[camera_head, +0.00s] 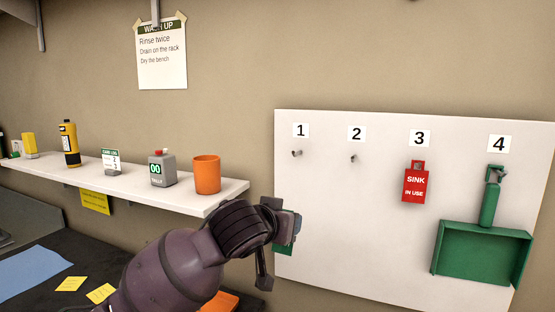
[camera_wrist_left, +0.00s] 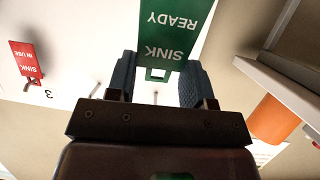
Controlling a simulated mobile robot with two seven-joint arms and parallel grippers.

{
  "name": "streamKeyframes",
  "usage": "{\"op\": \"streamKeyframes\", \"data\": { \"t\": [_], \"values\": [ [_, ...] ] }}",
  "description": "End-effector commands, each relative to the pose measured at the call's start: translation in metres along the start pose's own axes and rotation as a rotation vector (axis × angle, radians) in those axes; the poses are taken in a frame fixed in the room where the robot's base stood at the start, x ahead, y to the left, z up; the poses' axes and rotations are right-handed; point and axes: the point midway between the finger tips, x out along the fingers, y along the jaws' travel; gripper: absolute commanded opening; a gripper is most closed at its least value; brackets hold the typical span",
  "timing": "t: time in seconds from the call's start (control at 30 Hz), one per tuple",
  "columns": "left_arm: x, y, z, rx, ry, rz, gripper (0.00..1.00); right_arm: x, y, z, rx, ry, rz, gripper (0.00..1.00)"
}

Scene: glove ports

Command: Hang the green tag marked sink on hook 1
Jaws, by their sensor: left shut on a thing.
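The green tag reading SINK READY (camera_wrist_left: 172,35) is between the fingers of my left gripper (camera_head: 290,222), which is shut on it. In the head view only a green bit of the tag (camera_head: 283,249) shows below the fingers. In the left wrist view the tag appears upside down, with its slotted end between the fingertips (camera_wrist_left: 157,80). Hook 1 (camera_head: 297,153) is bare on the white board, under the number 1. My left gripper is below hook 1 and slightly left of it, in front of the board's left edge. My right gripper is out of view.
The white board (camera_head: 340,230) also has bare hook 2 (camera_head: 353,158), a red SINK IN USE tag (camera_head: 416,185) on hook 3 and a green dustpan (camera_head: 482,252) under number 4. A shelf (camera_head: 120,183) with an orange cup (camera_head: 207,174) is left of my gripper.

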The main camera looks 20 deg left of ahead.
Motion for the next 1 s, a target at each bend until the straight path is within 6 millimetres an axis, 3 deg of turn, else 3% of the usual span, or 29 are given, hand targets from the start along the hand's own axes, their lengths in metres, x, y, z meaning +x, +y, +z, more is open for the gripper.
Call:
{"op": "streamKeyframes", "data": {
  "t": [0.03,0.2,0.4,0.63,1.0],
  "values": [
    [-0.005,-0.001,-0.023,0.007,0.009,-0.009,0.27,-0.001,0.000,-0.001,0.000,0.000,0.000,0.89],
    [-0.023,-0.005,-0.076,0.006,0.012,-0.035,0.27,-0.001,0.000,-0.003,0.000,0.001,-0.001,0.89],
    [-0.040,-0.009,-0.114,-0.001,0.014,-0.061,0.27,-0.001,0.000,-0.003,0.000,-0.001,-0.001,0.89],
    [-0.045,-0.010,-0.125,-0.006,0.013,-0.070,0.27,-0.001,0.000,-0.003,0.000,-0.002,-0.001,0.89],
    [-0.035,-0.011,-0.127,-0.005,0.012,-0.069,0.27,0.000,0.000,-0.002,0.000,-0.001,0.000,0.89]
  ]
}}
